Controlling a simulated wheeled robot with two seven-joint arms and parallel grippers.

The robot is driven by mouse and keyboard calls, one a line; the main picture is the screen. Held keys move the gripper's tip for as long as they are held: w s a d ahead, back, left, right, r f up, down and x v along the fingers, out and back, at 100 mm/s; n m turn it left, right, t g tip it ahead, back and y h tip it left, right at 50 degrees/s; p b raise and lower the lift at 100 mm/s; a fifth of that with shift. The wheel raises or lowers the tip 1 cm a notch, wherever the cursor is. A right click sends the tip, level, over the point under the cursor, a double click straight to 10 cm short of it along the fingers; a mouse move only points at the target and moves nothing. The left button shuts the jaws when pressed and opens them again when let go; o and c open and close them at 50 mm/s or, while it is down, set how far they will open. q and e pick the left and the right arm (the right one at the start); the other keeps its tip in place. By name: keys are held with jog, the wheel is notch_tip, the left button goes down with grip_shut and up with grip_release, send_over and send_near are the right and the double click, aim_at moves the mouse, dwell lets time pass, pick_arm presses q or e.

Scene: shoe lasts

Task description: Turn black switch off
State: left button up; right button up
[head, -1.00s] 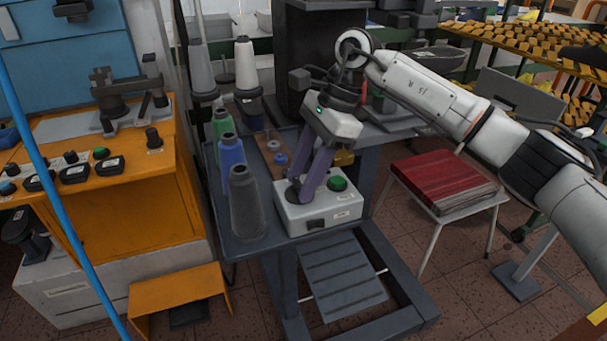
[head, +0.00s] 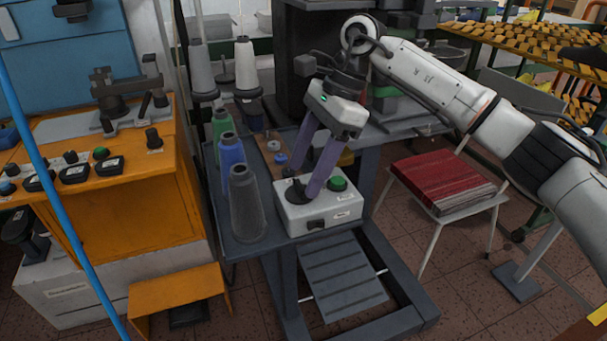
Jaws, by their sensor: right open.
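A white control box (head: 335,214) sits on the blue-grey table. On its top are a black knob switch (head: 297,191) at the left and a green button (head: 338,184) at the right. A small black rocker (head: 316,224) is on its front face. My right gripper (head: 302,183) points down over the box with its two purple fingers apart. The fingertips are close around the black knob, one behind it and one at its right. I cannot tell whether they touch it. The gripper holds nothing. My left gripper is not in view.
Grey, blue and green thread cones (head: 246,205) stand just left of the box. An orange machine cabinet (head: 120,210) is at the left. A chair with a red book-like stack (head: 440,182) is at the right. A grey treadle (head: 343,275) lies below.

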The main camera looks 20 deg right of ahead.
jog(key=v, duration=0.8)
jog(key=shift+r, duration=0.2)
jog(key=shift+f, duration=0.1)
